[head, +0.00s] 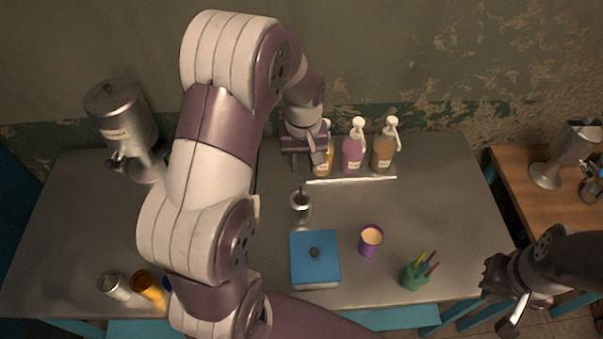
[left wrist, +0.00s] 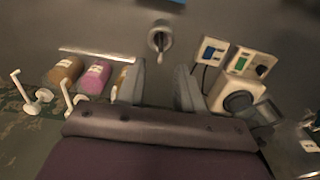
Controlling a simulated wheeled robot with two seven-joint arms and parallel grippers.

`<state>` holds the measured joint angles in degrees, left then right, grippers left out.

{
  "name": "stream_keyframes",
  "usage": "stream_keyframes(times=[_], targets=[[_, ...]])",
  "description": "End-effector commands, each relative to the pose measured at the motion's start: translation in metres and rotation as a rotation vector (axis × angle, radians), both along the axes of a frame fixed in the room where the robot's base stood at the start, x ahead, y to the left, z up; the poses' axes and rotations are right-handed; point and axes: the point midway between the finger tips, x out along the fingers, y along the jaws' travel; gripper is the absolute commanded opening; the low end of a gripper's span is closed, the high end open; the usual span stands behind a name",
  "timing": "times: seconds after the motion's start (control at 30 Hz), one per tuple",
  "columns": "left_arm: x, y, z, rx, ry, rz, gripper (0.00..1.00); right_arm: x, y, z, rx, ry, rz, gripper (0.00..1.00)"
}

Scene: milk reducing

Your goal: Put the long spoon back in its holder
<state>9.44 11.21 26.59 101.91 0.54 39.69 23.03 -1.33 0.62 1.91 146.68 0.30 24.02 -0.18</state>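A small metal cup-like holder (head: 300,208) stands upright on the table in the middle of the head view. A dark slim piece, apparently the long spoon's handle (head: 300,191), sticks up from it. In the left wrist view the holder (left wrist: 158,37) shows at the top centre, with the handle (left wrist: 160,54) in it; the spoon's lower part is hidden. My left gripper (head: 305,164) is above the table, behind the holder and apart from it. Its fingers (left wrist: 160,78) are spread with nothing between them. My right gripper (head: 504,298) is open and empty beyond the table's right front corner.
Pump bottles (head: 353,154) stand behind a pale strip (head: 350,180) close to my left gripper. A blue-lidded box (head: 314,258), a purple cup (head: 370,241) and a green pen pot (head: 415,277) stand toward the front. A metal machine (head: 125,120) is at the back left. The table's right side is clear.

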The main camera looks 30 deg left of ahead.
Motion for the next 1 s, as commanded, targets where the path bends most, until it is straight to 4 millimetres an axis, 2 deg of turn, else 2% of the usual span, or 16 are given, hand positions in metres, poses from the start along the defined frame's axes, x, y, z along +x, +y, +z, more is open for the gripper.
stream_keyframes(times=[0.1,0.2,0.33,0.43,0.87,0.93,1.0], targets=[[-0.045,-0.034,0.02,0.013,-0.05,-0.253,0.36,0.0,0.0,0.001,0.0,0.0,0.0,0.0],[-0.083,-0.052,0.027,0.026,-0.085,-0.441,0.36,0.0,0.0,0.001,0.0,0.0,0.0,0.0],[-0.113,-0.063,0.029,0.037,-0.11,-0.577,0.36,0.0,0.0,0.001,0.0,0.0,0.0,0.0],[-0.119,-0.064,0.028,0.038,-0.111,-0.601,0.36,0.0,0.0,0.0,0.0,0.0,0.0,0.0],[-0.119,-0.064,0.027,0.038,-0.108,-0.596,0.36,0.0,0.0,0.0,0.0,0.0,0.0,0.0],[-0.119,-0.064,0.018,0.037,-0.108,-0.595,0.36,0.0,0.0,-0.009,0.0,0.0,0.0,0.0],[-0.119,-0.064,-0.004,0.037,-0.108,-0.595,0.36,0.0,0.0,-0.031,0.0,0.0,0.0,0.0]])
